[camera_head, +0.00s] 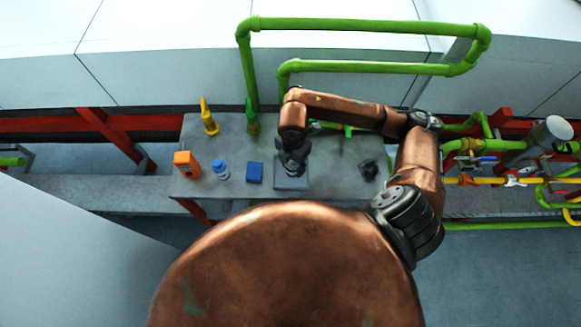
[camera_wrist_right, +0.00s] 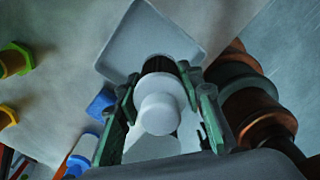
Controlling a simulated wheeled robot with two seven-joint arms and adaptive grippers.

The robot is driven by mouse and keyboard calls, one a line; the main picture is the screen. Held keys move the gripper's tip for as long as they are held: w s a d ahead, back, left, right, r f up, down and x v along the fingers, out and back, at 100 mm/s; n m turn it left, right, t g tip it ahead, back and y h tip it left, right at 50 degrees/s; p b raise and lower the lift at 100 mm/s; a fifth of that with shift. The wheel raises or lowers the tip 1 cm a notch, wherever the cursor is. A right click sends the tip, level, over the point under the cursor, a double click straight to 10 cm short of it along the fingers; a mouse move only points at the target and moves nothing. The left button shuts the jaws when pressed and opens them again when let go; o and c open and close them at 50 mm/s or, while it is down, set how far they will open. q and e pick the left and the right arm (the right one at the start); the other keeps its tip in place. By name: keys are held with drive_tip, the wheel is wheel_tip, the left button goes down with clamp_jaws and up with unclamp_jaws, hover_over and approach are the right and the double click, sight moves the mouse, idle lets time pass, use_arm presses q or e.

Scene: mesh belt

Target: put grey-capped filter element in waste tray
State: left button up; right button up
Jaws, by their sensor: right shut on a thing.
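My right gripper (camera_head: 292,165) points down over the grey square waste tray (camera_head: 291,184) on the bench. In the right wrist view the gripper (camera_wrist_right: 163,92) is shut on the grey-capped filter element (camera_wrist_right: 160,112), a pale cylinder with a round light-grey cap, held between the green fingers. The waste tray (camera_wrist_right: 150,36) lies beyond it there, and the filter's dark far end overlaps the tray's near part. I cannot tell how high the filter is above the tray. In the head view the gripper hides the filter. My left gripper is not in view.
Left of the tray stand a blue box (camera_head: 255,172), a blue-capped bottle (camera_head: 221,171) and an orange device (camera_head: 187,165). Yellow (camera_head: 208,118) and green (camera_head: 252,120) pieces stand behind. A dark object (camera_head: 369,169) sits right. Green pipes (camera_head: 360,25) run above the bench.

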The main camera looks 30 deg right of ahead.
drive_tip(key=shift+w+d+f, duration=0.2)
drive_tip(key=shift+w+f, duration=0.75)
drive_tip(key=shift+f, duration=0.25)
drive_tip(key=shift+f+p, duration=0.3)
drive_tip(key=shift+f, duration=1.15)
drive_tip(key=shift+f, duration=0.2)
drive_tip(key=o, duration=1.2)
drive_tip(key=shift+o, duration=0.2)
wheel_tip(320, 180, up, 12)
drive_tip(key=shift+r+b, duration=0.2)
drive_tip(key=shift+b, duration=0.15)
